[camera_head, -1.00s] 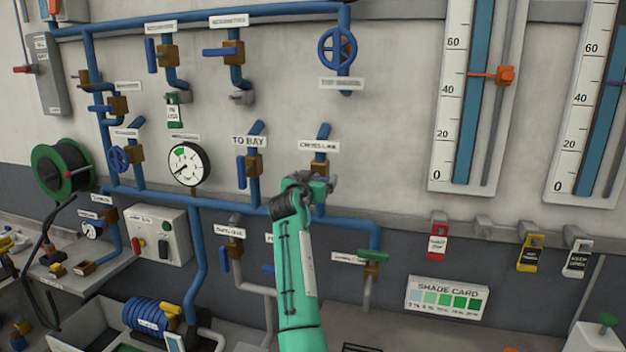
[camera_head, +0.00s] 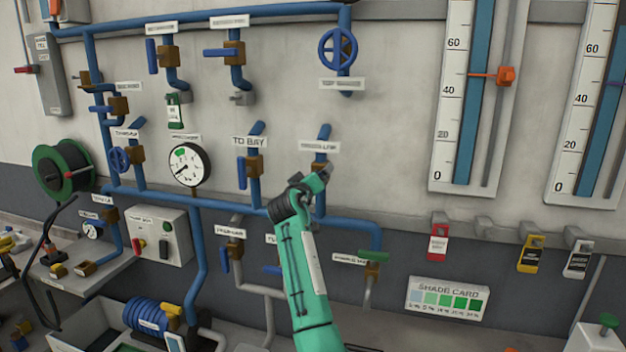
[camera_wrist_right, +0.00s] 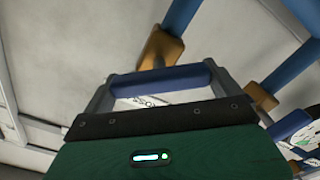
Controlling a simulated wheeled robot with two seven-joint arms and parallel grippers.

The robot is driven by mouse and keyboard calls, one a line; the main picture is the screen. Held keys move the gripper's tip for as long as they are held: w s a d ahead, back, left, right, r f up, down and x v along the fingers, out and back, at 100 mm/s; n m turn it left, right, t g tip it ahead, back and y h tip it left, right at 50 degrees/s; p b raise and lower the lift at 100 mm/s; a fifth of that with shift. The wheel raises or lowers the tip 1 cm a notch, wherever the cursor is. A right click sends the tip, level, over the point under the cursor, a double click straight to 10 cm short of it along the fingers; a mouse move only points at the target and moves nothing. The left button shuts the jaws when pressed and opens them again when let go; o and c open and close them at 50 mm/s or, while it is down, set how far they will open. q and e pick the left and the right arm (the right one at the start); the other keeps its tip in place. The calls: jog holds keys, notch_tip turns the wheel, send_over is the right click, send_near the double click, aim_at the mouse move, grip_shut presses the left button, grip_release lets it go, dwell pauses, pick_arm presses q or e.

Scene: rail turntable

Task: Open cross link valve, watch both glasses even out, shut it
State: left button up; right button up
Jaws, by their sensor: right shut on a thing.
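The cross link valve has a brown body (camera_head: 319,168) on a blue pipe below its label plate (camera_head: 319,147). My right gripper (camera_head: 318,184) is at this valve. In the right wrist view its fingers (camera_wrist_right: 160,88) are shut on the blue valve handle (camera_wrist_right: 165,80), beside the brown body (camera_wrist_right: 160,48); the handle lies at a slant to the pipe. In the head view the gripper hides the handle. The left glass (camera_head: 470,100) and right glass (camera_head: 598,120) show blue columns running up to the picture's top edge; I cannot see their tops. My left gripper is not in view.
The to bay valve (camera_head: 253,166) stands just left of my right gripper. A blue pipe (camera_head: 345,223) runs below it. An orange pointer (camera_head: 505,76) sits beside the left glass. Red, yellow and white tags hang below the glasses.

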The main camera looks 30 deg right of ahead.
jog(key=n+p, duration=0.1)
jog(key=n, duration=0.3)
jog(key=shift+p, duration=0.3)
jog(key=shift+w+a+f+n+p, duration=0.1)
jog(key=shift+n+p, duration=0.6)
jog(key=shift+n, duration=1.5)
jog(key=o, duration=0.6)
jog(key=shift+f, duration=0.1)
